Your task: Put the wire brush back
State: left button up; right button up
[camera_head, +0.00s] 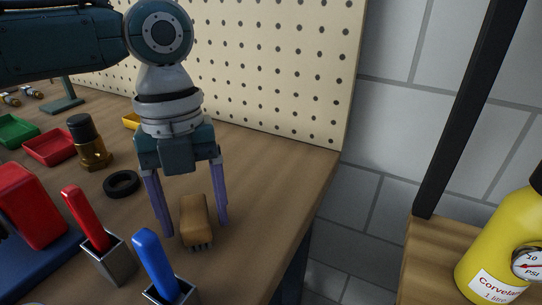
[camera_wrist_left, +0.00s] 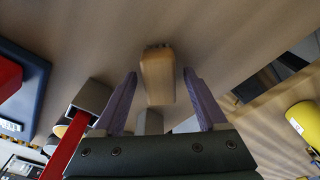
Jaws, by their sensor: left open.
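The wire brush (camera_head: 195,214) has a tan wooden block with dark bristles on its near end. It lies on the wooden workbench (camera_head: 265,190) near the right edge. My left gripper (camera_head: 195,232) is open, pointing down, with one purple finger on each side of the brush. In the left wrist view, the brush (camera_wrist_left: 158,80) sits between the open fingers (camera_wrist_left: 160,73), with a gap visible on both sides. Whether the fingers are level with the block is hard to tell. My right gripper is not in view.
Steel holders with a red handle (camera_head: 85,217) and a blue handle (camera_head: 155,264) stand at the front. A black ring (camera_head: 121,184), a brass fitting (camera_head: 92,150) and a red tray (camera_head: 50,146) lie left. A pegboard (camera_head: 270,65) stands behind. A yellow bottle (camera_head: 500,245) is far right.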

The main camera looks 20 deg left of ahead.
aim_at(192, 202)
pick_arm(q)
notch_tip(192, 202, up, 12)
jog(key=w+p, duration=0.1)
jog(key=shift+a+f, duration=0.25)
jog(key=shift+a, duration=0.2)
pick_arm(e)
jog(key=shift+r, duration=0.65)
